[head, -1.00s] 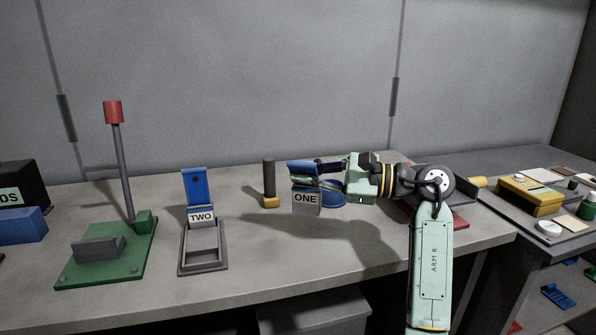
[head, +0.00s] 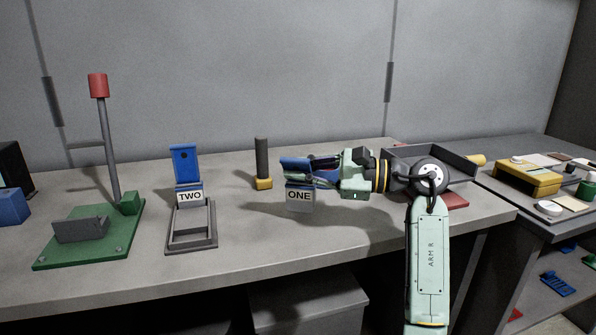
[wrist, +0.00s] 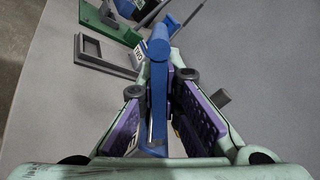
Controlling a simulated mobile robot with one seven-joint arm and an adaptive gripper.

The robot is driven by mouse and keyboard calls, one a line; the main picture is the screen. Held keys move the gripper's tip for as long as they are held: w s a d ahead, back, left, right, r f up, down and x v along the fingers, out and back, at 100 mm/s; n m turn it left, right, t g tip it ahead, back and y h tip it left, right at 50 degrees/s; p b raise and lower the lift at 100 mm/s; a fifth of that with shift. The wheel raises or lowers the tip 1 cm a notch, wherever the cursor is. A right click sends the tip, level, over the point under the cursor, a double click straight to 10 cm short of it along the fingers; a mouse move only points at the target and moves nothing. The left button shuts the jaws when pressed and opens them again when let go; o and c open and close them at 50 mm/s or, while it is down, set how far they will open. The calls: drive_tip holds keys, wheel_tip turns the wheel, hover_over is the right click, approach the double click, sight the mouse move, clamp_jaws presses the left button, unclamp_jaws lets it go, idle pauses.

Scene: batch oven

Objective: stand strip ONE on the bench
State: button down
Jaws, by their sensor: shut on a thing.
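Strip ONE (head: 299,195) is blue at the top, with a white ONE label and a grey lower part. It looks about upright over the middle of the bench (head: 110,285). My gripper (head: 312,170) reaches in from the right and is shut on its blue upper part. In the wrist view, the blue strip (wrist: 158,95) runs between my purple-padded fingers. I cannot tell whether its grey bottom touches the bench. Strip TWO (head: 190,196) stands upright to the left, at the back of a grey frame (head: 211,238).
A grey post on a yellow base (head: 263,184) stands just behind and left of strip ONE. A green base (head: 120,243) with a tall red-topped pole is far left. A grey tray (head: 460,158) lies right, behind my arm. The bench front between strips is clear.

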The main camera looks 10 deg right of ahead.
drive_tip(key=shift+f+b, duration=0.5)
drive_tip(key=shift+f, duration=0.35)
drive_tip(key=shift+f+b, duration=0.55)
drive_tip(key=shift+b, duration=0.05)
drive_tip(key=c, duration=1.7)
unclamp_jaws()
drive_tip(key=shift+d, duration=0.1)
drive_tip(key=v, duration=1.2)
